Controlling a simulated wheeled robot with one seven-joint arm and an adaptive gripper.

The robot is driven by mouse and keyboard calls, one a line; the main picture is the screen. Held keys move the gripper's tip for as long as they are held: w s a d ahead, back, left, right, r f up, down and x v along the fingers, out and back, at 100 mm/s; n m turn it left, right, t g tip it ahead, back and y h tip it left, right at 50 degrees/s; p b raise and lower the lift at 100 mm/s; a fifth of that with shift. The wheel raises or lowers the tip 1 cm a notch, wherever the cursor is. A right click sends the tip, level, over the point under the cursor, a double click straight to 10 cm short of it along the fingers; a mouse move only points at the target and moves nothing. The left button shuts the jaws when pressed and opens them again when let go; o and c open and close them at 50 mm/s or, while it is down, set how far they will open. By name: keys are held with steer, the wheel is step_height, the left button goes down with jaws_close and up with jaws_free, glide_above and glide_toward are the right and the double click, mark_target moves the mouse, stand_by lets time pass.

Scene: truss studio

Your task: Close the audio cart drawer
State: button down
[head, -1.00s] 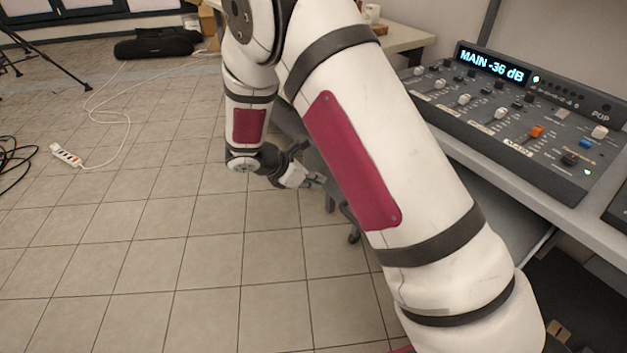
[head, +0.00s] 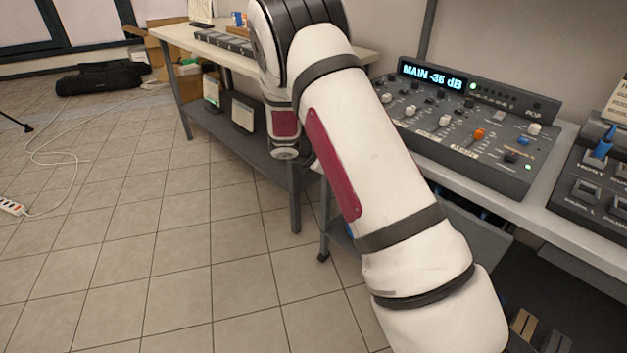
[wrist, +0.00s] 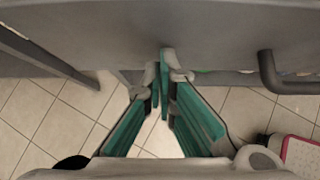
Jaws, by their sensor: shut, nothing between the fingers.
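The audio cart (head: 545,205) stands at the right in the head view, with a mixing console on its top. Below the top, a grey drawer (head: 478,243) shows partly beside my arm and stands open, with small dark and blue items inside. My arm hides part of it. My gripper is hidden behind my arm in the head view. In the wrist view my gripper (wrist: 158,77) is shut and empty, its fingertips at the edge of a grey panel (wrist: 215,35). A dark bar handle (wrist: 272,72) is to their right. I cannot tell whether the fingertips touch the panel.
The mixing console (head: 455,125) reads MAIN -36 dB. A second control unit (head: 592,185) is at the right edge. A workbench (head: 225,50) with a lower shelf stands behind my arm.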

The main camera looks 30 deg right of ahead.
steer(key=w+d, duration=0.2)
steer(key=d, duration=0.4)
steer(key=shift+d+r, duration=0.1)
steer(key=s+a+r+p, duration=0.1)
steer(key=a+r, duration=0.2)
steer(key=a, duration=0.2)
steer(key=s+a+r+p, duration=0.1)
steer(key=s+a+r, duration=0.1)
steer(key=a+r, duration=0.2)
steer(key=shift+s+a, duration=0.3)
steer(key=shift+a, duration=0.8)
